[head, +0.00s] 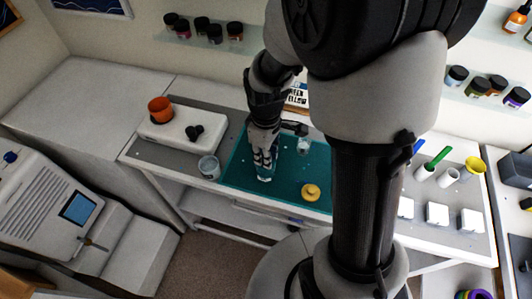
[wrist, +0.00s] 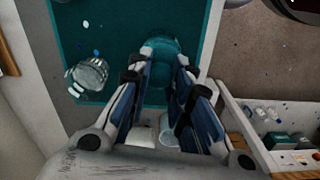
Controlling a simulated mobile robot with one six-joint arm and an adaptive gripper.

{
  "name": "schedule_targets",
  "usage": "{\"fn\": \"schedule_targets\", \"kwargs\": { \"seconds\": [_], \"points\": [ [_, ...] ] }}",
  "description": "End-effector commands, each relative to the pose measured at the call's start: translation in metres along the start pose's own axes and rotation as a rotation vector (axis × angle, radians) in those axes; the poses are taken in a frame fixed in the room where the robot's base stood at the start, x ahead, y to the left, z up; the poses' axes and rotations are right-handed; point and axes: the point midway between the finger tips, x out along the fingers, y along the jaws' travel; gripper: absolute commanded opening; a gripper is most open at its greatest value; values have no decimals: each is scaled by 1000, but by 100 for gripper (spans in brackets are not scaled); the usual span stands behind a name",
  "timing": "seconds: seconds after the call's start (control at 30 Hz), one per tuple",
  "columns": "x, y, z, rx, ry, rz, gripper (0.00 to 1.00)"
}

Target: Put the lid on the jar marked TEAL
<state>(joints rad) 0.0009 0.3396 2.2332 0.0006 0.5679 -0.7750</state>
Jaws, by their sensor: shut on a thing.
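My gripper (head: 265,155) is shut on a clear, teal-looking glass vessel (wrist: 160,62) above or on the teal mat (head: 232,178); I cannot tell if its base touches the mat. The fingers cover its sides, and no marking on it can be read. In the wrist view my gripper (wrist: 160,75) has the vessel between its fingertips. A round yellow piece with a raised middle (head: 310,192), perhaps a lid, lies on the mat to the right. A clear glass vessel (head: 303,146) stands at the mat's back. No jar label reading TEAL is legible.
A grey-white cup (head: 208,168) stands just left of the mat. A white device with an orange cup (head: 160,108) is at the back left. A partly hidden sign (head: 297,97) stands behind. White holders (head: 437,213) are at the right. The mat's front is mostly clear.

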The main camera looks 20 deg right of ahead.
Motion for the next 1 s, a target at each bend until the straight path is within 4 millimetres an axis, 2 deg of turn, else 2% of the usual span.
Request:
{"fn": "schedule_targets", "kwargs": {
  "seconds": [0.3,0.33,0.67,0.9,1.0],
  "points": [
    [0,0,0,0,0,0,9],
    [0,0,0,0,0,0,20],
    [0,0,0,0,0,0,42],
    [0,0,0,0,0,0,43],
    [0,0,0,0,0,0,50]
  ]
}}
